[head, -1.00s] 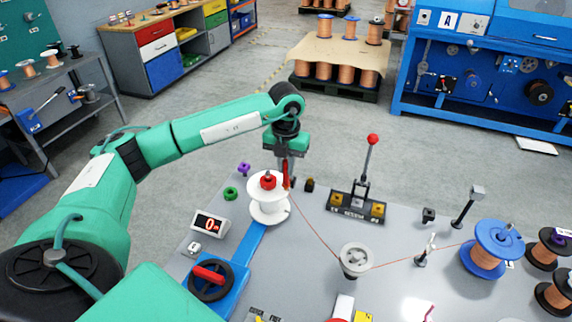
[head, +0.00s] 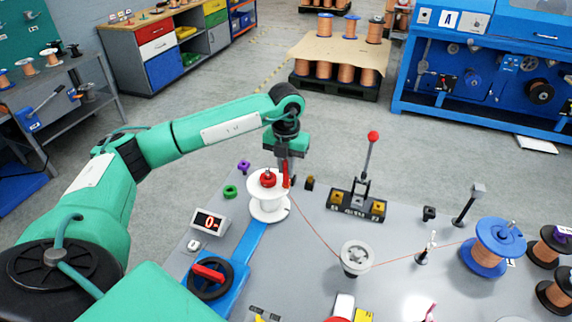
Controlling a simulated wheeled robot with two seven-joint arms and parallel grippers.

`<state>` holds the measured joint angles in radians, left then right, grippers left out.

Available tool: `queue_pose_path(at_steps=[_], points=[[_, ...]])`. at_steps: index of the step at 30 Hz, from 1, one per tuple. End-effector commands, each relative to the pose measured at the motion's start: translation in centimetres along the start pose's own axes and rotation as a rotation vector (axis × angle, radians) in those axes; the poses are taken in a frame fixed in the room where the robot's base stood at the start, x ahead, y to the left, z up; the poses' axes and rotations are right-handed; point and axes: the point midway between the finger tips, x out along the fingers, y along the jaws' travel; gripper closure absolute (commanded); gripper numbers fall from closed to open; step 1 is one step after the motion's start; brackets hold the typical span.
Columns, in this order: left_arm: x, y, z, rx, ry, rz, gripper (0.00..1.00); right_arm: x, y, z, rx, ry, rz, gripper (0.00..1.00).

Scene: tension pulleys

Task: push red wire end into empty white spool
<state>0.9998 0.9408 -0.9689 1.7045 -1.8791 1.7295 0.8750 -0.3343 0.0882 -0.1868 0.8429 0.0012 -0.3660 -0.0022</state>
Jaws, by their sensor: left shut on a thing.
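The empty white spool (head: 268,207) stands upright at the left of the grey bench, with a red knob (head: 268,179) on top. My left gripper (head: 285,178) points down at the spool's right rim. It is shut on the red wire end (head: 286,172), which is right beside the upper flange; whether it touches the spool I cannot tell. The thin wire (head: 318,238) runs from there to the grey pulley (head: 355,257), then right to the blue spool (head: 492,247) of copper wire. My right gripper is not in view.
A lever tool (head: 359,204) with a red-knobbed handle stands behind the wire. A digital readout (head: 208,221) and a black handwheel (head: 211,278) are left of and in front of the spool. A small post (head: 423,257) stands by the wire near the blue spool.

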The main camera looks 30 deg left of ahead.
Motion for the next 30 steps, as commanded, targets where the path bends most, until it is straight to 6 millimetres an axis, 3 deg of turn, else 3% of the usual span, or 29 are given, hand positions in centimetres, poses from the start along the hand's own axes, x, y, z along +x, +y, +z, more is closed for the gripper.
queue_pose_path(at_steps=[11, 12, 16, 30], points=[[0.01, 0.0, -0.01, 0.0, 0.0, 0.0, 1.0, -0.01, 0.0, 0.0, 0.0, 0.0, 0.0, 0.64], [0.01, 0.0, -0.01, 0.0, 0.0, 0.0, 0.84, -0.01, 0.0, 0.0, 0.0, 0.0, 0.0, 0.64], [0.01, 0.0, -0.01, 0.0, 0.0, 0.0, 0.61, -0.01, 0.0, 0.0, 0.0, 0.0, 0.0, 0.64], [0.0, 0.0, -0.01, 0.0, 0.0, 0.0, 0.61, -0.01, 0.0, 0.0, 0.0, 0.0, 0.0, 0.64]])
